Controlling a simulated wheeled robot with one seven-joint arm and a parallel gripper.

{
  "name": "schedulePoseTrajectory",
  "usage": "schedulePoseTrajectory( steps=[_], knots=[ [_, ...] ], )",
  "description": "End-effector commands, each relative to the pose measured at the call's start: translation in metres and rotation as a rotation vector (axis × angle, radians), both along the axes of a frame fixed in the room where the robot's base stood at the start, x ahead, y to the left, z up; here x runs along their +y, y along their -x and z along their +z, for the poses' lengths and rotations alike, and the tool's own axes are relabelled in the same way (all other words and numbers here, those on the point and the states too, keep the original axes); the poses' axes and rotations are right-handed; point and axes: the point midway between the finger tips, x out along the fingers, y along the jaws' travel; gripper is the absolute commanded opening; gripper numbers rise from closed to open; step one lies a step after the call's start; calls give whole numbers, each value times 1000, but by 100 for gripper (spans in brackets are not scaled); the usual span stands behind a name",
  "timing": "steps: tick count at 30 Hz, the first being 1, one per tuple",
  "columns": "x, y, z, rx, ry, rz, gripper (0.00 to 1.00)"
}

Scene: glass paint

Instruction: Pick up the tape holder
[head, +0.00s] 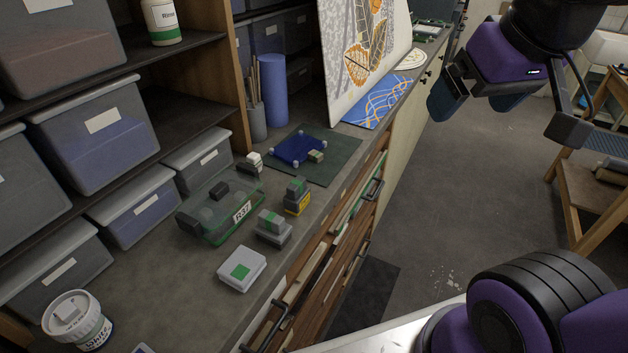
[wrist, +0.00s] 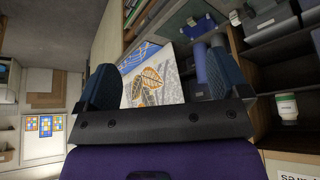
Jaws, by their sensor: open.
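A low green see-through holder (head: 222,212) with round shapes inside, dark end pieces and a white label sits on the grey counter in the head view. It looks like the tape holder, though I cannot be sure. Small dark blocks rest at its top and end. My gripper (head: 480,103) is at the upper right, over the floor, well apart from the holder. In the wrist view my gripper (wrist: 160,85) has its two fingers wide apart with nothing held between them. I cannot make out the holder in the wrist view.
Small stacked boxes (head: 272,228) and a white box with a green square (head: 242,269) stand close beside the holder. A white tub (head: 77,320) is at the lower left. Lidded bins (head: 127,205) line the shelf behind.

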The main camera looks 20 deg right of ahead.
Motion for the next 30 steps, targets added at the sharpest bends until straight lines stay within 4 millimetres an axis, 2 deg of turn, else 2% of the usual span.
schedulePoseTrajectory(
  steps=[8, 17, 23, 30],
  knots=[
    [4, -10, -1, 20, 12, 29, 94],
    [15, -31, -7, 62, 37, 90, 94],
    [27, -54, -15, 105, 60, 158, 94],
    [58, -97, -38, 189, 105, 301, 94]
  ],
)
